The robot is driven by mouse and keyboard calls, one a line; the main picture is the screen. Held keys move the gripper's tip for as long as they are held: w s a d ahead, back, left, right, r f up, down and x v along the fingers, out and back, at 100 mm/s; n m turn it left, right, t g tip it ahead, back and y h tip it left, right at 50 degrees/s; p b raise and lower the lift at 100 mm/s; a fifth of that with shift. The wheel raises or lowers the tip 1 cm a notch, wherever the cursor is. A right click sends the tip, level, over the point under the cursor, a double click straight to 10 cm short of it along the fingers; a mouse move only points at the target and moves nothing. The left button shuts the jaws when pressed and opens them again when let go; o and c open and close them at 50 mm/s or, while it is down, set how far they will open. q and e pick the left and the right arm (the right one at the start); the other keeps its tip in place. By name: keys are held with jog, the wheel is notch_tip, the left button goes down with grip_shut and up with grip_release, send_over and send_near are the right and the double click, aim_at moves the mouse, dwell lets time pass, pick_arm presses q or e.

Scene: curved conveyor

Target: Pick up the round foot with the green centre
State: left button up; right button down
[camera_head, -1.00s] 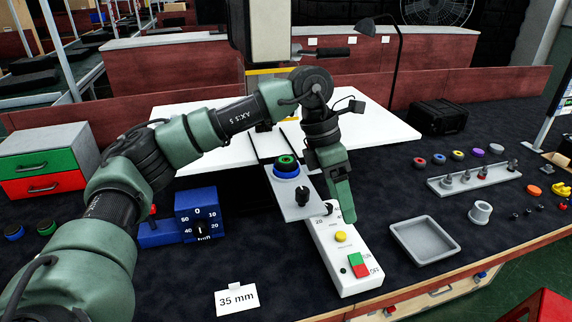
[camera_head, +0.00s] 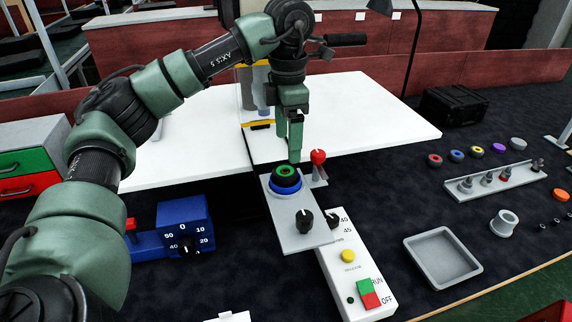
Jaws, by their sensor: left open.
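The round foot with the green centre (camera_head: 286,171) is black around a green middle. It sits on a blue ring (camera_head: 287,187) on the grey plate (camera_head: 302,232) of the small fixture, below the middle of the head view. My left gripper (camera_head: 294,152) is open and points down just behind and above the foot. Its fingers look close to the foot's rear edge, and I cannot tell whether they touch it. Nothing shows between the fingers. My right gripper is out of view.
A red-topped lever (camera_head: 318,158) stands close to the right of the foot. A black knob (camera_head: 304,221) is in front, beside a white control box (camera_head: 353,270). A grey tray (camera_head: 443,258) lies to the right, a blue gauge block (camera_head: 184,228) to the left.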

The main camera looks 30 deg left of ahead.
aim_at(285, 171)
pick_arm(q)
jog(key=f, duration=0.1)
jog(key=s+f+p, duration=0.1)
jog(key=f, duration=0.1)
jog(key=shift+s+d+f, duration=0.1)
jog(key=shift+f, duration=0.2)
notch_tip(285, 171, down, 3)
jog(key=shift+r+p, duration=0.15)
jog(key=shift+p, duration=0.15)
jog(key=shift+a+f, duration=0.2)
jog(key=shift+f, duration=0.3)
jog(key=shift+d, duration=0.1)
jog(key=c, duration=1.5)
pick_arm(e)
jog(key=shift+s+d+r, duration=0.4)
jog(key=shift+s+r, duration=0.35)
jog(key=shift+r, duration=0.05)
